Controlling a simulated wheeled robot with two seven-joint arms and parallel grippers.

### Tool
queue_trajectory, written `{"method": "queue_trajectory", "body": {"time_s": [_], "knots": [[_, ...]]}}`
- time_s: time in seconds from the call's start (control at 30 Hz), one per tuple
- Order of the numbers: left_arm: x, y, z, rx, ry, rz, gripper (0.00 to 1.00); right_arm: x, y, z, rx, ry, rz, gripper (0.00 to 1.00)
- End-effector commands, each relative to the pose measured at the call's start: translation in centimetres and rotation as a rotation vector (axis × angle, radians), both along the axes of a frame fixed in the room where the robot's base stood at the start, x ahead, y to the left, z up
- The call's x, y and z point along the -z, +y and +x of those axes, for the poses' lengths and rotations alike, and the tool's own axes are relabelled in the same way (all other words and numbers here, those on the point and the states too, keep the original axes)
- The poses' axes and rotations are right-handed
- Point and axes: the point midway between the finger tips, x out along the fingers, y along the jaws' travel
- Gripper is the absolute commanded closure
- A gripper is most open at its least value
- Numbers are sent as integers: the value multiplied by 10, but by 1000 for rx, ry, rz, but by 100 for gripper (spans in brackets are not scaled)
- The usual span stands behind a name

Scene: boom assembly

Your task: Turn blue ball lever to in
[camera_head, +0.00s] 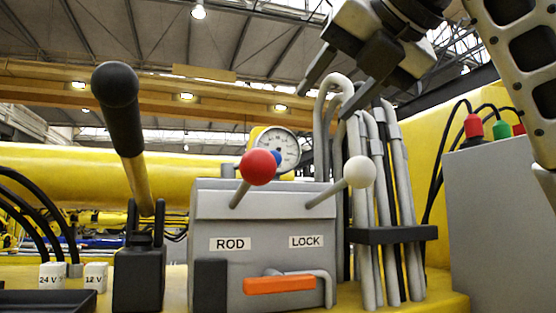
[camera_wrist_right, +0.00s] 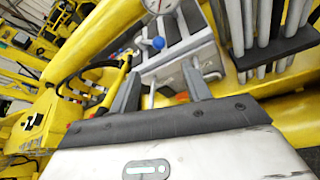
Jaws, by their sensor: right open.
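The blue ball lever (camera_head: 277,157) shows only as a small part of its blue ball, mostly hidden behind the red ball (camera_head: 257,166) in the head view. In the right wrist view its blue ball (camera_wrist_right: 158,43) shows clearly, beyond and between my fingertips. My right gripper (camera_head: 325,100) is open and empty, above and to the right of the balls in the head view. Its two fingers also show in the right wrist view (camera_wrist_right: 160,72), apart from the ball. My left gripper is not in view.
A white ball lever (camera_head: 359,172) stands right of the red one on the grey ROD/LOCK box (camera_head: 262,215). Grey pipes (camera_head: 388,200) rise close below my right gripper. A dial gauge (camera_head: 284,150) is behind the balls. A black-handled lever (camera_head: 122,115) stands left.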

Motion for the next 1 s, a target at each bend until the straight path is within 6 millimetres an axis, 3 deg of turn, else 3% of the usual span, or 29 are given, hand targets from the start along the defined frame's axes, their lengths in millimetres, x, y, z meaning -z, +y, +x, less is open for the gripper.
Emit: {"method": "queue_trajectory", "body": {"time_s": [0.23, 0.6, 0.8, 1.0], "knots": [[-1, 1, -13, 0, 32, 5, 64, 16, 21, 39, -3, 6, -3, 52], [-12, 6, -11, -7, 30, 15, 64, 43, 54, 102, -3, 5, -1, 52], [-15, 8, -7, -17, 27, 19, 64, 51, 64, 120, -2, 2, -1, 52], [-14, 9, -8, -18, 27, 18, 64, 55, 66, 125, -2, 1, -1, 52]]}}
